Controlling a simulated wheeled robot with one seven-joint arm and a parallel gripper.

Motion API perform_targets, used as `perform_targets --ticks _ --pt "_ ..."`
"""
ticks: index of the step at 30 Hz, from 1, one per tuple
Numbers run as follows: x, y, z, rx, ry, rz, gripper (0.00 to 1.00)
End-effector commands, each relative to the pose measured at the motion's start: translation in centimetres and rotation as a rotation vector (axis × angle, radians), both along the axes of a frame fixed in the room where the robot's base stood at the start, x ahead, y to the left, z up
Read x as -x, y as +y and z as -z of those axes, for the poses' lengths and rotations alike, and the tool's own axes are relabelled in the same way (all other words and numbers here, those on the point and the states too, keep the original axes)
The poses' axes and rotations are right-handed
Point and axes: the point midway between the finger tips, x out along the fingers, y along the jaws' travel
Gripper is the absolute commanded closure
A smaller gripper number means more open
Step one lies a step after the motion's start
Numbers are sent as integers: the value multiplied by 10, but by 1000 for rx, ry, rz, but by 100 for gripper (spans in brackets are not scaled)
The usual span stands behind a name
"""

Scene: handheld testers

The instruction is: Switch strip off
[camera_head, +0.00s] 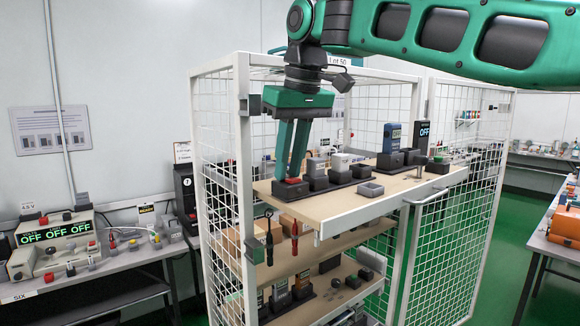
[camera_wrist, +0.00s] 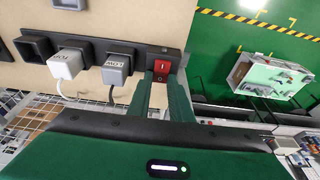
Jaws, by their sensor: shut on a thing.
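A dark power strip (camera_wrist: 92,46) lies on the beige top shelf, with a white plug (camera_wrist: 66,63) and a grey plug (camera_wrist: 116,66) in it. Its red rocker switch (camera_wrist: 160,68) is at the right end in the wrist view. The switch also shows in the head view (camera_head: 292,181), at the strip's near left end. My gripper (camera_head: 285,176) points down with its green fingertips at the switch. In the wrist view the fingertips (camera_wrist: 163,78) sit on either side of the switch, shut on it. The inner finger faces are partly hidden.
The shelf (camera_head: 340,210) stands in a white wire cage (camera_head: 215,150) with an open mesh door (camera_head: 450,250). A small grey tray (camera_head: 370,189) lies near the front edge.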

Motion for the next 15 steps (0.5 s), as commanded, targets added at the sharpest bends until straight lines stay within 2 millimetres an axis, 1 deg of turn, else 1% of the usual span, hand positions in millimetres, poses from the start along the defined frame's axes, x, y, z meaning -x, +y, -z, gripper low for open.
perform_targets --ticks 1,7,15 --pt "-3 -1 0 13 19 6 100" --pt "-5 0 -1 55 80 7 100" --pt "-5 -1 -2 67 98 11 100"
